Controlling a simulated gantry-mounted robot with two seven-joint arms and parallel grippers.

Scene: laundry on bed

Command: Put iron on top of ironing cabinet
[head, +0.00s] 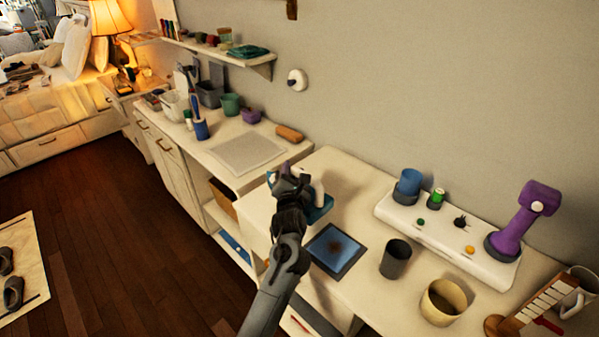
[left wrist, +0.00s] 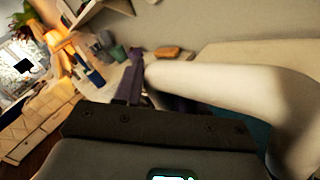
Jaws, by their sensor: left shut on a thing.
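The iron (head: 322,207), with a white handle and a teal-blue body, is partly hidden behind my left gripper (head: 291,172) in the head view. My left gripper is shut on the iron. In the left wrist view the iron's pale handle (left wrist: 230,82) fills the right side, with a teal part below it. The iron is over the white cabinet top (head: 335,165); I cannot tell whether it touches. My right gripper is not in view.
A grey cup (head: 396,259), a cream cup (head: 443,302) and a white panel (head: 450,242) bearing a purple device (head: 525,220) stand to the right. A lower counter (head: 200,150) with pots and a grey mat (head: 246,154) lies to the left. A wall shelf (head: 215,52) hangs above.

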